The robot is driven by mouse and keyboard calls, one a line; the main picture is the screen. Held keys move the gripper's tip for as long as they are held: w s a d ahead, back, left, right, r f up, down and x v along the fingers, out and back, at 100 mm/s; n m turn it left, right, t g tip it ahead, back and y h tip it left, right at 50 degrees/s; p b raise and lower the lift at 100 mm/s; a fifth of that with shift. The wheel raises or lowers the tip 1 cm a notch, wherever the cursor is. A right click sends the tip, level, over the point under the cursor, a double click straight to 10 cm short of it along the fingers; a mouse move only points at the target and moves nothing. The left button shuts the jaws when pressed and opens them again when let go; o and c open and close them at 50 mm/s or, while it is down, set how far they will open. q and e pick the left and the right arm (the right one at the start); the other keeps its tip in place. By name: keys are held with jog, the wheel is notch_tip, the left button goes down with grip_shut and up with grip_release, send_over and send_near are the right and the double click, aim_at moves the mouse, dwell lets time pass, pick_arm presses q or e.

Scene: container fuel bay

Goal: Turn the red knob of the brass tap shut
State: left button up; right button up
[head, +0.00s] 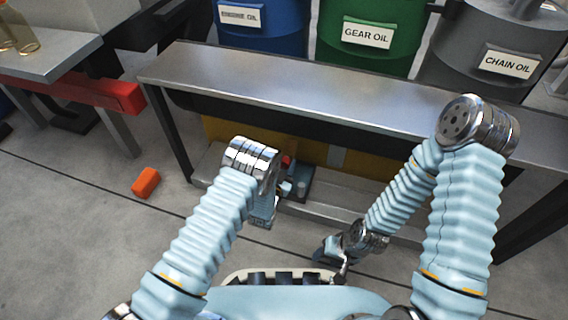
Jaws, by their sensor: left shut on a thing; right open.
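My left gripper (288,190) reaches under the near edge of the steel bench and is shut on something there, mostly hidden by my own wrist. A small red patch (287,160), seemingly the red knob, shows right beside the gripper. The brass body of the tap cannot be made out behind my arm. My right gripper (327,253) is low near the floor in front of the bench, to the right of the left one. It is open and holds nothing that I can see.
The steel bench (300,88) spans the view above the grippers. Blue (262,40), green (372,12) and grey (490,85) oil drums stand behind it. An orange block (146,183) lies on the floor at left. Another table (45,58) stands at upper left.

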pick_arm(q)
jog(key=shift+m, duration=1)
jog(key=shift+f, duration=0.1)
jog(key=o, duration=1)
jog(key=shift+o, duration=0.2)
jog(key=shift+s, duration=0.15)
jog(key=p+v, duration=0.2)
jog(key=v, duration=1.1)
jog(key=shift+s, duration=0.25)
jog(key=shift+a+p, duration=0.1)
jog(key=shift+p, duration=0.2)
